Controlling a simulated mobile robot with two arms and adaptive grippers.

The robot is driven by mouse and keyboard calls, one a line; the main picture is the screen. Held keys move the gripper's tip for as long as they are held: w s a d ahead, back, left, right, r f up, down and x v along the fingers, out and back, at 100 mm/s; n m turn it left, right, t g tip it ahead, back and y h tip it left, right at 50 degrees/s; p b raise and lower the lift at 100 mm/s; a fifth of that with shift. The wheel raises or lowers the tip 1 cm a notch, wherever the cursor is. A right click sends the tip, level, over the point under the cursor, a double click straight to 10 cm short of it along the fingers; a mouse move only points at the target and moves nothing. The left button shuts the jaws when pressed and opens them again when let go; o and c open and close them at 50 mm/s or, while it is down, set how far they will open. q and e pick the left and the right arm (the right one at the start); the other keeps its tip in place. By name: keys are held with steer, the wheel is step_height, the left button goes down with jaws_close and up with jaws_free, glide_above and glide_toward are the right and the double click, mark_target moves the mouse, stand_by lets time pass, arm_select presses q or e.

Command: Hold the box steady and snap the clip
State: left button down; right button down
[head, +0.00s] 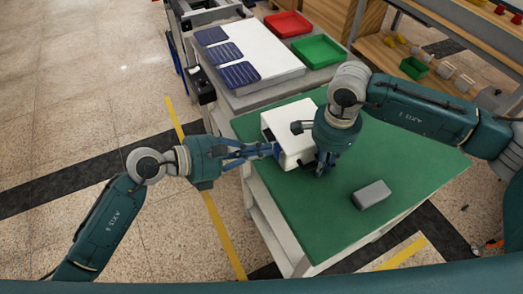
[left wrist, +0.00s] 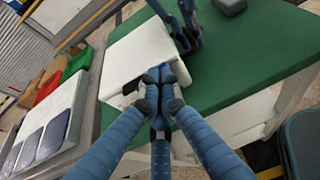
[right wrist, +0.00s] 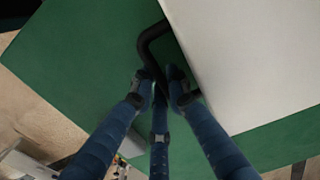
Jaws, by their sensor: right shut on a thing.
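The white box (head: 283,126) sits on the green table top (head: 400,165); it also shows in the left wrist view (left wrist: 137,52) and the right wrist view (right wrist: 250,50). My left gripper (head: 275,150) is shut, its tips at the box's left side; the left wrist view (left wrist: 160,95) shows them together at the box edge. Whether they touch it is hard to tell. My right gripper (head: 320,170) points down beside the box's right side. In the right wrist view (right wrist: 157,84) it is shut on a black bent bar, seemingly the clip (right wrist: 148,42), beside the box.
A grey block (head: 371,194) lies on the table to the right of the box. Behind stands a pale bench with dark blue pads (head: 222,53), a red tray (head: 288,24) and a green tray (head: 319,51).

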arm_select(q)
steer(key=shift+s+a, duration=0.2)
steer(key=shift+a, duration=0.35)
steer(key=s+a+r, duration=0.3)
steer(key=a+r, duration=0.4)
steer(key=a, duration=0.2)
steer(key=shift+s, duration=0.35)
steer(key=shift+a, duration=0.1)
arm_select(e)
steer(key=c, duration=1.6)
jaws_free()
steer(key=shift+c, duration=0.2)
